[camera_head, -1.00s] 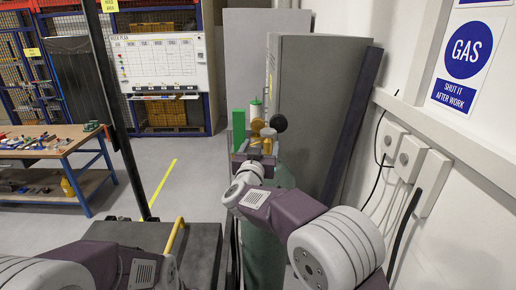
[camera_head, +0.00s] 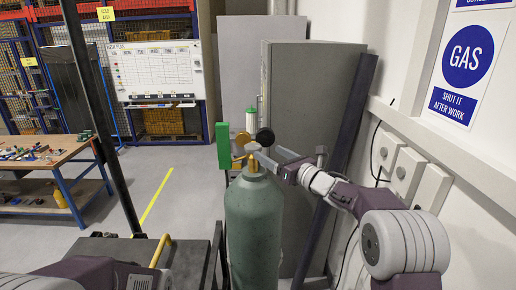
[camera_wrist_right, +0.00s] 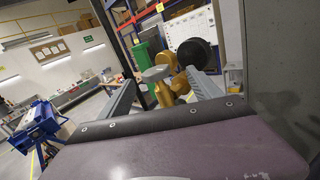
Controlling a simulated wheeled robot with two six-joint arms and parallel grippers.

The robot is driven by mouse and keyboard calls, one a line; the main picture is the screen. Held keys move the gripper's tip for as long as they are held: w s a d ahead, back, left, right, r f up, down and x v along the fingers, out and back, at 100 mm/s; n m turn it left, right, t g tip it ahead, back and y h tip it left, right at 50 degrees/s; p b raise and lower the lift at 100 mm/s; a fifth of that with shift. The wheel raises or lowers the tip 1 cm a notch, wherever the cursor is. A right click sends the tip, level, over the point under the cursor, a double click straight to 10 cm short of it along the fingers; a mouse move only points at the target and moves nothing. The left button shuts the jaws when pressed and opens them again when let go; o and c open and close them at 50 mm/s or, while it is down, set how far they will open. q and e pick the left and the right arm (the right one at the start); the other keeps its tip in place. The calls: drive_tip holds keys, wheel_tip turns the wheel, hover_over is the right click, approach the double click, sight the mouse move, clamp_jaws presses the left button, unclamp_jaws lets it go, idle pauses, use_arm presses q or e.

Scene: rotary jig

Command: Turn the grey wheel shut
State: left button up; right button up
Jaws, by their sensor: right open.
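The green gas cylinder (camera_head: 253,215) stands upright with a brass valve (camera_head: 252,163) on top. The small grey wheel (camera_head: 253,147) is at the valve's head, partly hidden there; it shows clearer in the right wrist view (camera_wrist_right: 155,73), in front of the brass valve body (camera_wrist_right: 181,85). My right gripper (camera_head: 264,154) comes in from the right at valve height. Its jaws are open, and in the wrist view (camera_wrist_right: 166,78) the wheel appears between the fingertips. I cannot tell if they touch it. My left arm shows at the lower left, its gripper out of frame.
A black round part (camera_head: 265,137) and a green box (camera_head: 223,146) sit close to the valve. A tall grey cabinet (camera_head: 305,110) stands behind. Wall boxes with cables (camera_head: 408,165) are at right.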

sight(252, 146)
drive_tip(key=shift+n+g, duration=0.3)
drive_tip(key=shift+n, duration=0.4)
drive_tip(key=p+x, duration=0.8)
drive_tip(key=shift+s+a+f, duration=0.1)
drive_tip(key=shift+a+f, duration=0.2)
drive_tip(key=shift+a, duration=0.15)
drive_tip(key=shift+s+a, duration=0.1)
drive_tip(key=shift+s, duration=0.05)
drive_tip(key=shift+c, duration=0.3)
